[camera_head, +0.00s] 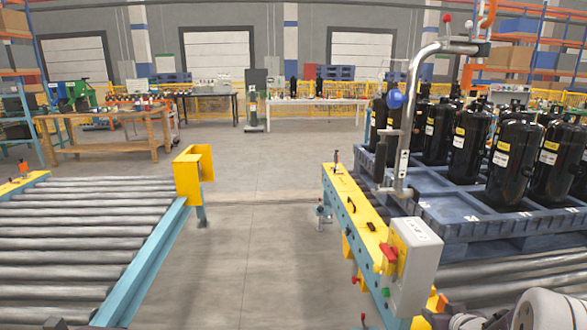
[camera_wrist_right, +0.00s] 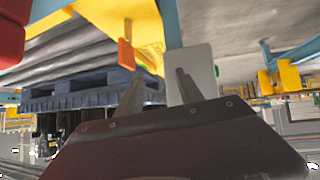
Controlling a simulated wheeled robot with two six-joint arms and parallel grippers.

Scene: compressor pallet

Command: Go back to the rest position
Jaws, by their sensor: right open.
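My right gripper (camera_wrist_right: 160,88) shows in the right wrist view with its two fingers apart and nothing between them.
A grey control box (camera_head: 416,248) and a curved metal pipe (camera_head: 412,110) stand close on the right. A roller conveyor (camera_head: 80,240) lies left. The floor (camera_head: 258,250) between is clear.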

